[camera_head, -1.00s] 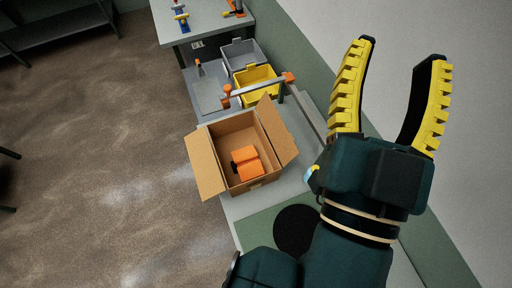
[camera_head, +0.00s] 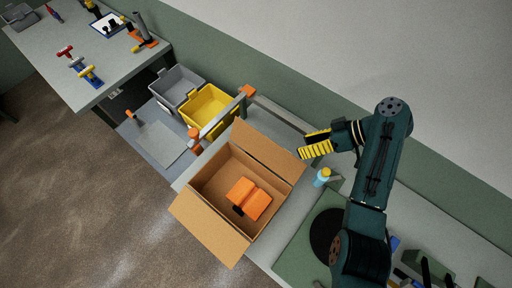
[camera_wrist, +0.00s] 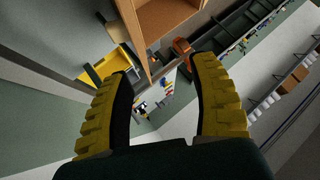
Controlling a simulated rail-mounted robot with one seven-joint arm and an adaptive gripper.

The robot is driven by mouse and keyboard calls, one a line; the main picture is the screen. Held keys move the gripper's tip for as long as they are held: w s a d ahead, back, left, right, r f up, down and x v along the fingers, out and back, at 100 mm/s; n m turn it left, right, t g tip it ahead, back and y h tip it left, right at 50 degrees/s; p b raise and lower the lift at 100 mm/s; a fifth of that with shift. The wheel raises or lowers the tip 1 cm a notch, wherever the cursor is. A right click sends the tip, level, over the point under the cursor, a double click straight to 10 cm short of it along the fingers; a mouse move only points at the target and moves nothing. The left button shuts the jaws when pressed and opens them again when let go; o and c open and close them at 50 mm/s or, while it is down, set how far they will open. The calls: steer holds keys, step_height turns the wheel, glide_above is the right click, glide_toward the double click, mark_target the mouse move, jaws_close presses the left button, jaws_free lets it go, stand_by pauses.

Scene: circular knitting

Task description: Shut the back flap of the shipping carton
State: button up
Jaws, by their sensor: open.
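The shipping carton (camera_head: 195,197) is open on the bench, with an orange block-shaped item (camera_head: 248,198) inside. The flap on its wall side (camera_head: 268,150) stands up and leans outward. The flap on its near side (camera_head: 208,232) hangs open outward. My gripper (camera_head: 303,150) is to the right of the wall-side flap, apart from it, its yellow fingers pointing left. In the wrist view my gripper (camera_wrist: 160,66) shows its two fingers spread with nothing between them. Part of the carton (camera_wrist: 165,22) shows beyond the fingertips at the top of that view.
A yellow bin (camera_head: 210,104) and a grey bin (camera_head: 177,88) stand beyond the carton, near a metal bar with orange ends (camera_head: 222,118). A blue bottle with a yellow cap (camera_head: 321,178) stands right of the carton, below my gripper. The wall runs behind.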

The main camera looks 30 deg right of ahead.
steer(key=m+t+h, duration=0.1)
steer(key=m, duration=0.1)
glide_toward(288, 154)
steer(key=b+x, duration=0.2)
steer(key=x, duration=0.1)
steer(key=d+f+b+x, duration=0.1)
steer(key=x, duration=0.2)
steer(key=b+x, duration=0.2)
steer(key=x, duration=0.2)
steer(key=shift+w+d+f+b, duration=0.1)
steer(key=shift+d+f+b, duration=0.15)
steer(key=shift+b, duration=0.1)
steer(key=shift+w+a+f, duration=0.25)
steer(key=shift+a+f, duration=0.05)
steer(key=shift+f, duration=0.05)
steer(key=shift+c, duration=0.4)
jaws_close()
